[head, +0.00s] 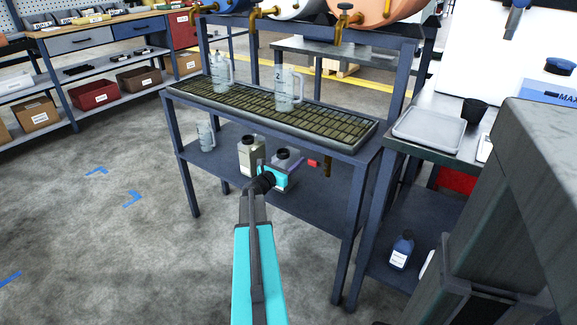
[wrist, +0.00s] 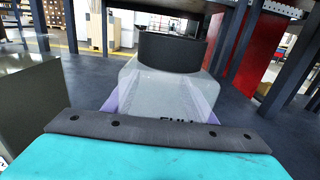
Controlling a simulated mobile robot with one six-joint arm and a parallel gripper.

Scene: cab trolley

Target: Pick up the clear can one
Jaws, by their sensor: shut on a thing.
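The clear can, a translucent body with a wide dark cap (head: 283,153), is at the lower shelf of the blue-grey stand. It also fills the middle of the wrist view (wrist: 165,88), upright, with partly hidden dark lettering. My gripper (head: 282,170) has its purple-grey fingers on both sides of it and is shut on it. The teal gripper body hides the can's lower part, so I cannot tell whether its base touches the shelf. A beige-grey can (head: 251,158) with a dark cap stands close on its left and shows at the left edge of the wrist view (wrist: 35,105).
The grated upper shelf (head: 325,118) lies above, holding two clear jugs (head: 220,72) (head: 288,92). Another jug (head: 205,135) stands at the lower shelf's left end. A red item (head: 314,163) is right of the can. The lower shelf's front right is bare.

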